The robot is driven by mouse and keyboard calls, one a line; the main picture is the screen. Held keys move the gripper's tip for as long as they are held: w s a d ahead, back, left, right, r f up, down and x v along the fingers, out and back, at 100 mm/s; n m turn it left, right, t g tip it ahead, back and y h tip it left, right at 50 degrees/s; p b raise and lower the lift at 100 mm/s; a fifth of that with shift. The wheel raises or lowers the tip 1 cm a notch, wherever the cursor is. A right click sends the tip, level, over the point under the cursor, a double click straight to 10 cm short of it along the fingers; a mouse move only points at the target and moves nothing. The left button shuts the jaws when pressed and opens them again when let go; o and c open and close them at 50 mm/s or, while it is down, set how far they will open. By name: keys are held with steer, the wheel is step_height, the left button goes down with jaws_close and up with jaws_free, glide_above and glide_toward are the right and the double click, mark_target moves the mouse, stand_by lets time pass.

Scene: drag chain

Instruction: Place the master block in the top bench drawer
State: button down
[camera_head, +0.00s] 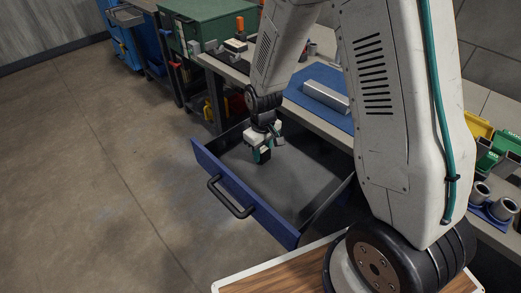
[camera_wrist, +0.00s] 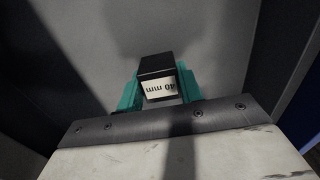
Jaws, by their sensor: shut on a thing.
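The drawer has a blue front, a black handle and a dark grey interior. The bare drawer floor shows around the block in the wrist view. I cannot tell whether the block touches the floor.
The workbench (camera_head: 330,128) is behind the drawer, with a blue mat (camera_head: 310,85) and a metal bar (camera_head: 326,97) on it. A green cabinet (camera_head: 205,22) stands at the back left. Green and yellow bins (camera_head: 492,150) and grey cups (camera_head: 490,200) are at the right. Open floor lies left.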

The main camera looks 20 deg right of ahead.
mark_target(262, 149)
steer(key=shift+w+a+f, duration=0.1)
steer(key=shift+w+f, duration=0.05)
steer(key=shift+f, duration=0.35)
steer(key=c, duration=0.9)
jaws_free()
steer(key=shift+f, duration=0.15)
step_height(262, 149, up, 13)
steer(key=s+d+r+m, duration=0.2)
steer(key=s+d+r, duration=0.1)
steer(key=s+r, duration=1.2)
steer(key=s, duration=0.2)
steer(key=s+d+r+m, duration=0.1)
steer(key=s+r, duration=0.1)
steer(key=s, duration=0.2)
steer(key=s+d+r+m+t, duration=0.1)
steer(key=s+r, duration=0.1)
steer(key=s, duration=0.2)
steer(key=shift+s, duration=0.2)
